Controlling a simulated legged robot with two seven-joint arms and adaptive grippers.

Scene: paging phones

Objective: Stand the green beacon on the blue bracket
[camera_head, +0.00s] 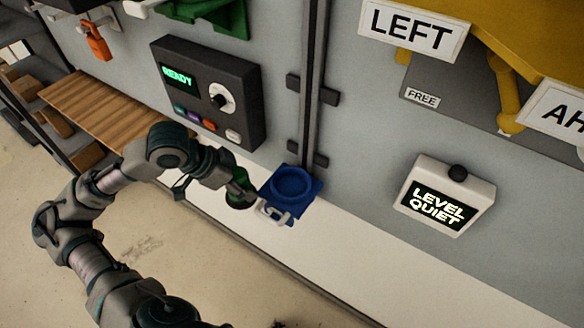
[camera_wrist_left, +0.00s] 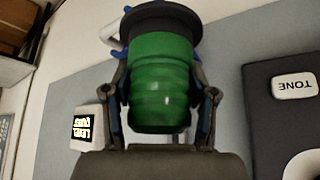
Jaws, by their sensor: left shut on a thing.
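The green beacon (camera_wrist_left: 160,85) is a ribbed green cylinder with a dark flange at one end, held between the fingers of my left gripper in the left wrist view (camera_wrist_left: 162,115). In the head view my left gripper (camera_head: 243,194) is shut on the beacon (camera_head: 238,201), which is mostly hidden by the gripper. The blue bracket (camera_head: 292,184) is a wall-mounted plate with a round raised ring and a pale fitting at its front. The beacon is just left of the bracket; whether they touch cannot be told. My right gripper is not in view.
A dark control box (camera_head: 209,97) reading READY is on the wall above left. A white LEVEL QUIET box (camera_head: 445,196) is to the right. A vertical dark rail (camera_head: 312,84) runs above the bracket. A wooden bench (camera_head: 108,108) stands at left.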

